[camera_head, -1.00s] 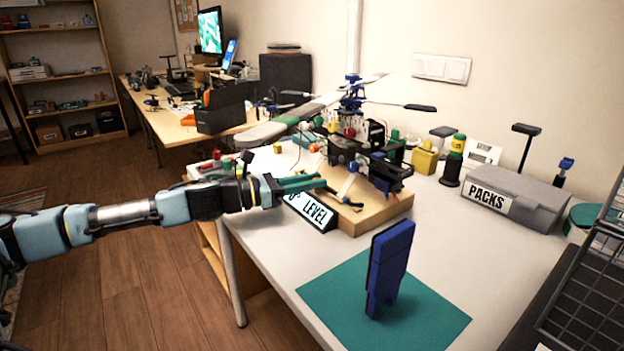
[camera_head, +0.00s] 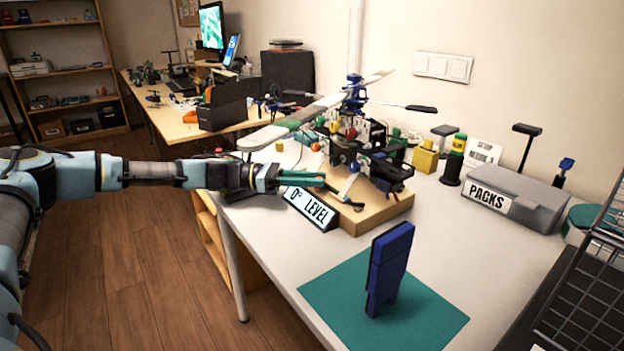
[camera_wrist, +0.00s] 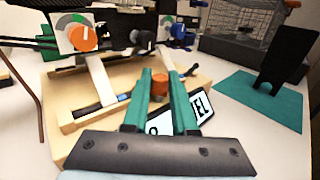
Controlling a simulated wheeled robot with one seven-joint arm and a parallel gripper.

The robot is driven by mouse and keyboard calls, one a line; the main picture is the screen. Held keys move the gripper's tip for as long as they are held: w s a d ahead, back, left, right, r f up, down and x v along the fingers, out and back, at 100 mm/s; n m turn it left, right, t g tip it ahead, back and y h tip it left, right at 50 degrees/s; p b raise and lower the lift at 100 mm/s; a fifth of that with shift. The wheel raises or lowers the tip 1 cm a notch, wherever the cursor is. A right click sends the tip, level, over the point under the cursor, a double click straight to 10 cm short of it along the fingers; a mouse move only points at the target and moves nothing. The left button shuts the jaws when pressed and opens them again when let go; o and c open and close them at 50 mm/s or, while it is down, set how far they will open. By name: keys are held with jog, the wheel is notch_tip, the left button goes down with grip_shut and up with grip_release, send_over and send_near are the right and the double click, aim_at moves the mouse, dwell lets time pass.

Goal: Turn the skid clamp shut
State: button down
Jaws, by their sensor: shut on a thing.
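My gripper (camera_head: 322,181) has its teal fingers at the left front of the wooden base (camera_head: 372,216) under the model helicopter (camera_head: 352,140). In the wrist view, the fingers (camera_wrist: 159,78) are closed on an orange knob (camera_wrist: 158,88), which I take to be the skid clamp's. The knob is hidden behind the fingers in the head view. A pale skid strut (camera_wrist: 101,78) stands to the left of the fingers. A short dark bar with a brownish end (camera_wrist: 190,72) lies just beyond the fingertips. I cannot tell how far the clamp is turned.
The "0° LEVEL" sign (camera_head: 311,208) stands close beside and below my fingers. A blue upright block (camera_head: 388,268) stands on a teal mat (camera_head: 425,310). A grey PACKS box (camera_head: 515,196) is at the right. The front left of the white table is clear.

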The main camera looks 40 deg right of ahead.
jog(key=c, duration=0.7)
grip_release()
jog(key=shift+c, duration=0.2)
jog(key=b+v, duration=0.1)
jog(key=v, duration=0.9)
jog(key=shift+w+a, duration=0.25)
jog(key=shift+w, duration=0.05)
jog(key=shift+o, duration=0.2)
